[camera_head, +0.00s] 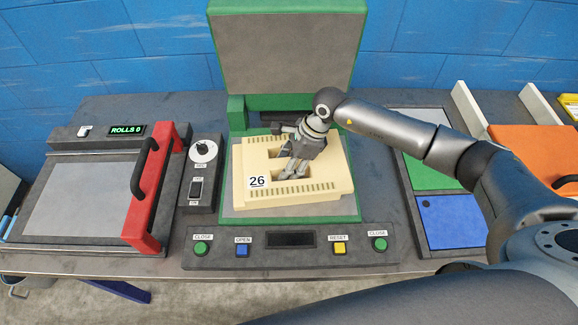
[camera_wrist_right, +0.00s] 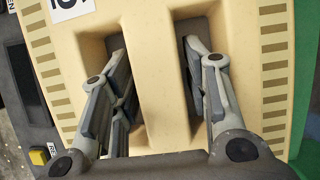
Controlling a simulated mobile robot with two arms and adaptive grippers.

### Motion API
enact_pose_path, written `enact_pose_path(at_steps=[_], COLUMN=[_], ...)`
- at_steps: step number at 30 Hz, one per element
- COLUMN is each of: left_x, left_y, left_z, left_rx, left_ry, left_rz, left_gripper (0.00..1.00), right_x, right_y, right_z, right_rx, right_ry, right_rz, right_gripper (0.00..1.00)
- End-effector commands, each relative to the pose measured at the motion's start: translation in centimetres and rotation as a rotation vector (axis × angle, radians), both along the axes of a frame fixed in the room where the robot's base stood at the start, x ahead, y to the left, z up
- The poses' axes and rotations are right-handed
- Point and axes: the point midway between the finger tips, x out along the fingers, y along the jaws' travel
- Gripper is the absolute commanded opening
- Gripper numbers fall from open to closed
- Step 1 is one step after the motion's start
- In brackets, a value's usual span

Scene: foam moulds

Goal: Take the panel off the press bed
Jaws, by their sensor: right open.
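The panel (camera_head: 326,170) is a cream foam piece with a "26" label, two recesses and rows of slots along its edges. It lies on the grey, green-edged press bed (camera_head: 290,210). My right gripper (camera_head: 290,173) is over the panel, pointing down. In the right wrist view, the panel (camera_wrist_right: 160,25) fills most of the picture. There the open right gripper (camera_wrist_right: 160,75) has one finger in each recess, on either side of the central rib. The fingertips are partly hidden inside the recesses. My left gripper is not in view.
The press lid (camera_head: 285,50) stands raised behind the bed. A control bar (camera_head: 290,245) with several buttons runs along the front. A roller unit with a red handle bar (camera_head: 150,190) stands left; green (camera_head: 432,172) and blue (camera_head: 450,220) trays and an orange box (camera_head: 535,150) are right.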

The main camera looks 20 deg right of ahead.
Motion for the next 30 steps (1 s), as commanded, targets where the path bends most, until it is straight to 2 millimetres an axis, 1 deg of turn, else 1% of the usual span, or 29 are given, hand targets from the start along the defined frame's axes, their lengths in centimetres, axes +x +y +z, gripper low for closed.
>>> enact_pose_path(at_steps=[6,8,15,23,28,29,30], left_x=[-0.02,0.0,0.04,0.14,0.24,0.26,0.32], left_y=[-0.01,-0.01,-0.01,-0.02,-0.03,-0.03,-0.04], left_z=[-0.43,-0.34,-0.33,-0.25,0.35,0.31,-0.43], left_rx=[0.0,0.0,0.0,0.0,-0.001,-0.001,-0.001], left_ry=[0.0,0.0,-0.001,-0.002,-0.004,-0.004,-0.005], left_rz=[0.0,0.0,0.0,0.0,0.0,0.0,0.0], left_gripper=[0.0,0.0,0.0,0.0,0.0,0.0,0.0], right_x=[0.0,0.0,-0.01,0.0,0.0,0.03,0.12], right_y=[-0.02,-0.02,-0.02,0.0,0.01,0.0,0.0], right_z=[-0.27,-0.17,-0.19,-0.12,0.3,0.37,0.57], right_rx=[0.0,0.0,-0.001,0.0,0.0,0.0,0.0], right_ry=[0.0,0.0,0.0,0.0,0.0,-0.001,-0.004], right_rz=[0.0,0.0,0.0,0.0,0.0,0.001,0.001], right_gripper=[0.43,0.36,0.06,0.04,0.04,0.04,0.04])
